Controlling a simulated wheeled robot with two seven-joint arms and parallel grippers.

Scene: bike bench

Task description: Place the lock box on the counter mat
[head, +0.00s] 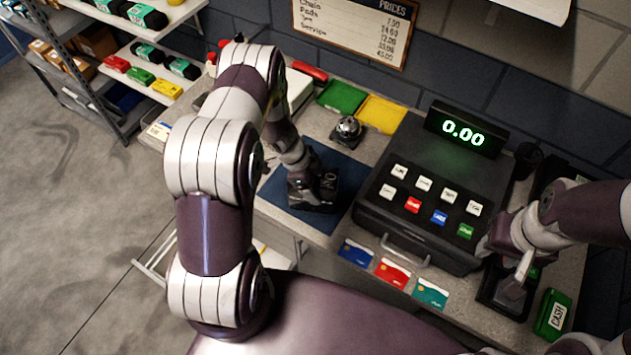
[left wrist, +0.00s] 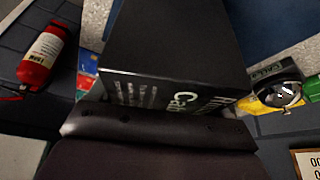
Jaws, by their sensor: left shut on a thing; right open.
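The lock box is a black box with pale lettering. It fills the middle of the left wrist view (left wrist: 175,45) and shows as a dark shape in the head view (head: 325,190). My left gripper (head: 306,182) is shut on it, over the blue counter mat (head: 345,168). The mat also shows at the upper right of the left wrist view (left wrist: 265,28). I cannot tell whether the box touches the mat. My arm and gripper hide part of both. My right gripper (head: 516,274) is open and empty over a dark card terminal at the right.
The cash register (head: 425,190) stands right of the mat. Several cards (head: 392,272) lie along the front edge.

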